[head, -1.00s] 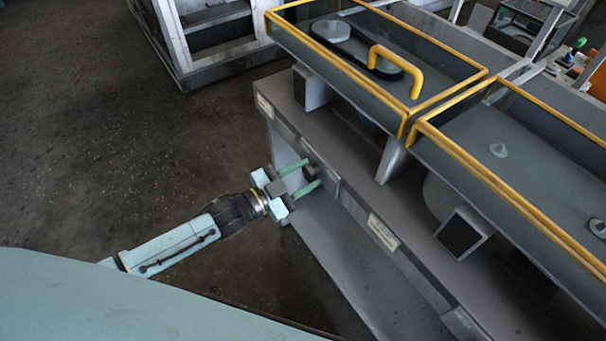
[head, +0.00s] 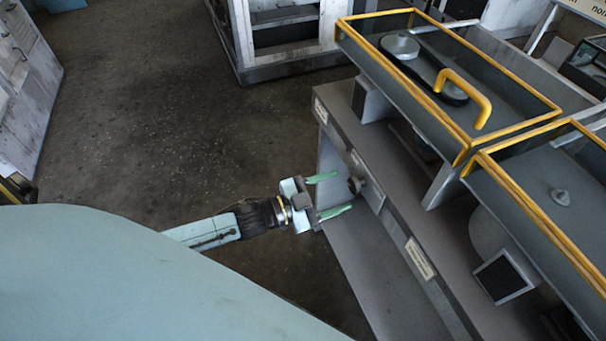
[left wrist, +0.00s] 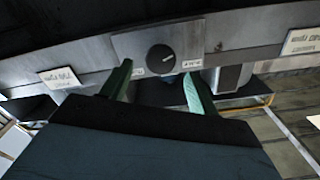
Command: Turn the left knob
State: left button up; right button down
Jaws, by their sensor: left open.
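The left knob (head: 356,184) is a small dark round knob on a grey plate on the front of the blower housing. In the left wrist view the knob (left wrist: 161,58) shows on its plate with a light pointer mark and small labels on both sides. My left gripper (head: 328,194) is open, with its two green fingers pointing at the knob. The fingertips are a short way apart from the knob, and nothing is between them. In the left wrist view the left gripper's fingers (left wrist: 155,80) stand on either side below the knob. My right gripper is not in view.
The blower housing (head: 400,203) has yellow-edged covers (head: 455,85) and a yellow handle (head: 467,92) above the knob. A label plate (head: 420,258) is right of the knob. A metal rack (head: 285,40) stands behind. The floor (head: 150,110) at left is clear.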

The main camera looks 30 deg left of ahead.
pick_arm(q)
jog(key=v, duration=0.9)
jog(key=shift+s+a+p, duration=0.2)
jog(key=shift+s+p, duration=0.05)
jog(key=shift+p, duration=0.05)
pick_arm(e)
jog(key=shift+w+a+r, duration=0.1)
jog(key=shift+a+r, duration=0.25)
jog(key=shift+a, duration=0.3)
